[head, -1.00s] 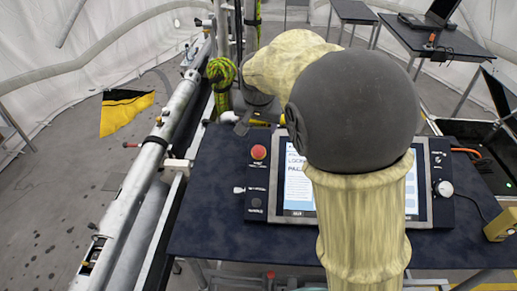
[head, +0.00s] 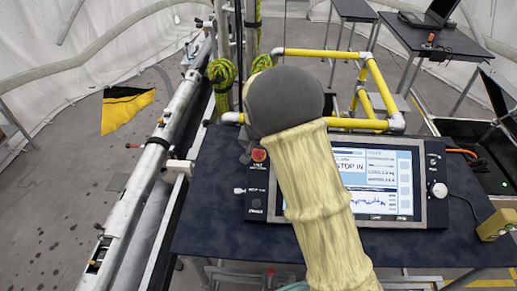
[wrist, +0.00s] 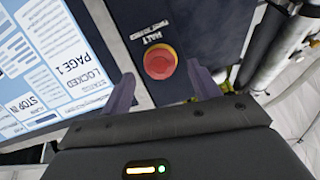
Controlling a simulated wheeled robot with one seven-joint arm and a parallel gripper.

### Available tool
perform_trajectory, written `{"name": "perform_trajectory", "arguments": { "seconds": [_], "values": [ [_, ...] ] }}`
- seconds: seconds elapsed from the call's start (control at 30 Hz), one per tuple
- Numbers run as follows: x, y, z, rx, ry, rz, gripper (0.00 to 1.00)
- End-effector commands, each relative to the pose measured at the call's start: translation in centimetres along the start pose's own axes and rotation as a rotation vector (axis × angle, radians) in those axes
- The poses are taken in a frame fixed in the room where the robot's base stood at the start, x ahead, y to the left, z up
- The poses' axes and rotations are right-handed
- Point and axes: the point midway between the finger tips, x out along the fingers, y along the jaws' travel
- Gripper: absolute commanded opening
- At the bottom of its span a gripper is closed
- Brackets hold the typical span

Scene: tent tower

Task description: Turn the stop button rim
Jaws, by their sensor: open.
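The red stop button (head: 259,155) is on the left side of the dark control panel, partly hidden by my arm in the head view. In the wrist view the red stop button (wrist: 160,61) has an orange-yellow rim and sits just ahead of my gripper, between the lines of its two fingers. My gripper (wrist: 162,88) is open, one finger on each side below the button, and holds nothing. I cannot tell whether a finger touches the rim. In the head view the fingers are mostly hidden behind my grey wrist joint.
A lit screen (head: 378,180) fills the panel's middle, with a white knob (head: 440,189) at its right. Yellow pipe railing (head: 320,54) stands behind the panel. A long metal tube (head: 150,160) runs along the left. The dark table (head: 215,225) is bare at the front left.

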Motion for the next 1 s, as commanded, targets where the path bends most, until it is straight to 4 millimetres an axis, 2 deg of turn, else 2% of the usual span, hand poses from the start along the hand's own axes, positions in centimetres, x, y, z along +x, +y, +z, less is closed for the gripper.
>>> {"name": "perform_trajectory", "arguments": {
  "seconds": [0.2,0.57,0.8,1.0],
  "values": [
    [2.3,0.0,-0.1,0.001,-0.001,0.001,0.61],
    [2.9,0.0,0.0,0.000,0.000,0.000,0.61],
    [2.8,0.0,0.0,0.000,0.000,0.000,0.16],
    [2.9,0.0,0.0,0.007,0.000,-0.002,0.16]
  ]
}}
